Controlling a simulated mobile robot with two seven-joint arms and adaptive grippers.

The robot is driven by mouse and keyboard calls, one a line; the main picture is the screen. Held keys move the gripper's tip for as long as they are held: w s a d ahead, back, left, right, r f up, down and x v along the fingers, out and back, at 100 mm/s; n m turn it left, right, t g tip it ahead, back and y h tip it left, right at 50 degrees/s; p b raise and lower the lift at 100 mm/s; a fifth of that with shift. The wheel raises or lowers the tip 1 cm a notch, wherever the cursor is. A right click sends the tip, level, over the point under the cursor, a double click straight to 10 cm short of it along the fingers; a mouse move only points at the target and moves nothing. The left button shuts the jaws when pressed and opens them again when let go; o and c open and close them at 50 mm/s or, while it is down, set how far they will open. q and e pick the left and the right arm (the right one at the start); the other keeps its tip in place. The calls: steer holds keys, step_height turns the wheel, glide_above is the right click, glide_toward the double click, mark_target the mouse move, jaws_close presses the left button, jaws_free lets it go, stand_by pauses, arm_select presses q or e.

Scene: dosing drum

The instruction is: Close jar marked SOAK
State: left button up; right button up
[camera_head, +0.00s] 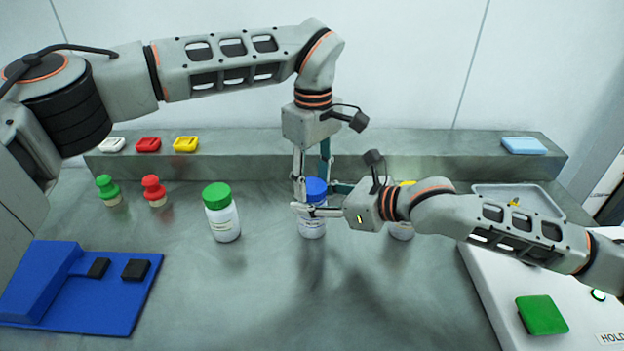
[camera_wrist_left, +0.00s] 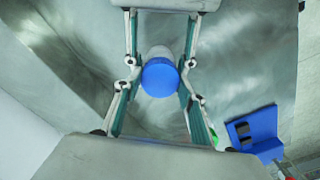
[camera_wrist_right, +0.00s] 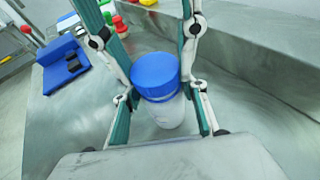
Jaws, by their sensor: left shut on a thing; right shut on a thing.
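A white jar (camera_head: 312,228) with a blue lid (camera_head: 316,187) stands upright at the middle of the grey table. No label on it can be read. My left gripper (camera_head: 313,182) points down from above and is shut on the blue lid; the lid sits between its fingers in the left wrist view (camera_wrist_left: 160,78). My right gripper (camera_head: 318,210) comes in level from the right and is shut on the jar's body, below the lid, as the right wrist view (camera_wrist_right: 166,112) shows. The lid rests on the jar's mouth; how tight it is cannot be told.
A green-lidded jar (camera_head: 221,213) stands to the left, and a yellow-lidded jar (camera_head: 402,228) is partly hidden behind my right arm. Green (camera_head: 108,190) and red (camera_head: 154,190) stoppers stand farther left. A blue stand (camera_head: 90,300) is front left; a white device (camera_head: 480,290) is right.

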arm_select(q)
steer(key=shift+s+f, duration=0.15)
steer(key=shift+f, duration=0.7)
steer(key=o, duration=0.8)
steer(key=shift+d, duration=0.1)
steer(key=shift+c, duration=0.2)
steer(key=shift+o, duration=0.3)
steer(key=shift+r, duration=0.1)
